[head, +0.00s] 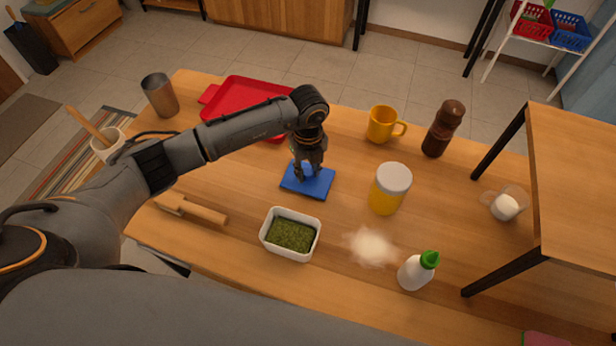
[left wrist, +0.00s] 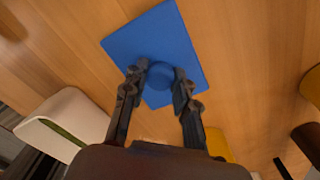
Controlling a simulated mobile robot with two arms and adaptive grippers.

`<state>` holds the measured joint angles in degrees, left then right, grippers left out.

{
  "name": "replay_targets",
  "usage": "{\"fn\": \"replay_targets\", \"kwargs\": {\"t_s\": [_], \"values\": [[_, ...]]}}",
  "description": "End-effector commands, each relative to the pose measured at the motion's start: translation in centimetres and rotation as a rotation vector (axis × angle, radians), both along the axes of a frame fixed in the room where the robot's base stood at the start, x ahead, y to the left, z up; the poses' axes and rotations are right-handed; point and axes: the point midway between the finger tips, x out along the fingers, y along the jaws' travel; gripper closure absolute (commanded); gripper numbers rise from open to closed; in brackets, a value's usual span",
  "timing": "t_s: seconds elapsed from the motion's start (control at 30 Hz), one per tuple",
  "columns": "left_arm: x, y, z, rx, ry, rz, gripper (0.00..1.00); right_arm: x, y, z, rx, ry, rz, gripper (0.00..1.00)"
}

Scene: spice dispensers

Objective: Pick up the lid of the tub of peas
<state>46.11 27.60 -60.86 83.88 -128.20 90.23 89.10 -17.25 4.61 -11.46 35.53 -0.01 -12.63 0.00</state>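The blue lid (head: 318,186) is a flat rectangle with a round knob and appears to lie flat on the wooden table. In the left wrist view the lid (left wrist: 188,42) is straight ahead. My left gripper (head: 309,172) points down over the lid. In the left wrist view the fingers of my left gripper (left wrist: 161,76) sit on both sides of the knob and appear closed against it. The white tub (head: 267,238) stands uncovered in front of the lid, with green contents inside. Part of the tub (left wrist: 62,118) shows at the lower left of the wrist view. My right gripper is out of view.
A yellow jar with a grey cap (head: 387,190) stands right of the lid. A red tray (head: 240,97) lies behind my forearm. A yellow mug (head: 381,125), brown mill (head: 441,130), green-capped bottle (head: 416,271) and pale powder pile (head: 369,247) are rightward. A raised wooden shelf (head: 575,190) stands at right.

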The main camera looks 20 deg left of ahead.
Motion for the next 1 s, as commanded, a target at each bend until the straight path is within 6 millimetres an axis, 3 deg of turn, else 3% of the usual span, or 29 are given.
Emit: {"fn": "replay_targets", "kwargs": {"t_s": [0.1,0.53,0.7,1.0], "values": [[0.0,0.0,0.0,0.0,0.0,0.0,1.0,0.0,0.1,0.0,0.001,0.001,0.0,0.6],[0.1,0.0,1.0,0.0,-0.003,0.0,1.0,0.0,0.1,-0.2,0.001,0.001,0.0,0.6],[-0.1,0.0,3.4,0.0,-0.004,-0.001,1.0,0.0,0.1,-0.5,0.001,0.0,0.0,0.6],[-5.5,-0.4,9.3,0.0,-0.006,-0.006,1.0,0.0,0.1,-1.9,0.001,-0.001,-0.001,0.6]]}}
